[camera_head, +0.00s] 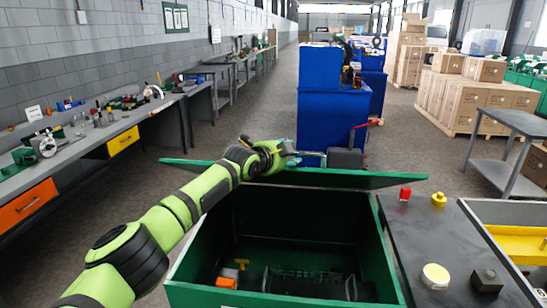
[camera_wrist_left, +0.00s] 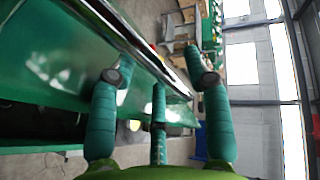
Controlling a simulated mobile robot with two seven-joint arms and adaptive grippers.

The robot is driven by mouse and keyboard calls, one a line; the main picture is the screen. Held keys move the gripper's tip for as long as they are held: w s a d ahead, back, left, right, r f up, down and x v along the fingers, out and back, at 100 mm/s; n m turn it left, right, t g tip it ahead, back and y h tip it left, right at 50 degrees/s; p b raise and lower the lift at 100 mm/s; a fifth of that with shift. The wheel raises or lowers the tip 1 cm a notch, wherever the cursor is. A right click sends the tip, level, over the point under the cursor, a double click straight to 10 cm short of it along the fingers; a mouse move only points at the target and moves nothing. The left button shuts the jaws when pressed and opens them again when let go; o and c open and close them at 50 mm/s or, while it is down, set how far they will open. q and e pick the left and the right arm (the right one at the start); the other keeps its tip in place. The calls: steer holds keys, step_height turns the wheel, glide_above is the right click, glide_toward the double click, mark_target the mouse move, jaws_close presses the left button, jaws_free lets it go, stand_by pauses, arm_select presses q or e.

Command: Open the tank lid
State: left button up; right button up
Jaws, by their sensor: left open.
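The green tank (camera_head: 205,255) stands in front of me in the head view, and I see into its dark inside. Its green lid (camera_head: 345,179) is swung up at the tank's far side and shows as a thin, tilted band. In the left wrist view the lid (camera_wrist_left: 60,60) fills the left side as a shiny green panel. My left gripper (camera_head: 292,154) is at the lid's upper edge, near its middle. Its green fingers (camera_wrist_left: 158,85) are spread apart, close to the lid's edge; I cannot tell whether they touch it. My right gripper is in neither view.
A dark worktop (camera_head: 440,240) with a red button (camera_head: 405,193), a yellow knob (camera_head: 439,199) and a pale round button (camera_head: 435,276) adjoins the tank's right side. Blue cabinets (camera_head: 330,115) stand behind the lid. A workbench (camera_head: 90,137) runs along the left wall.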

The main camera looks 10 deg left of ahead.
arm_select(q)
steer(key=v, duration=1.1)
steer(key=shift+s, duration=0.3)
steer(key=shift+r, duration=0.1)
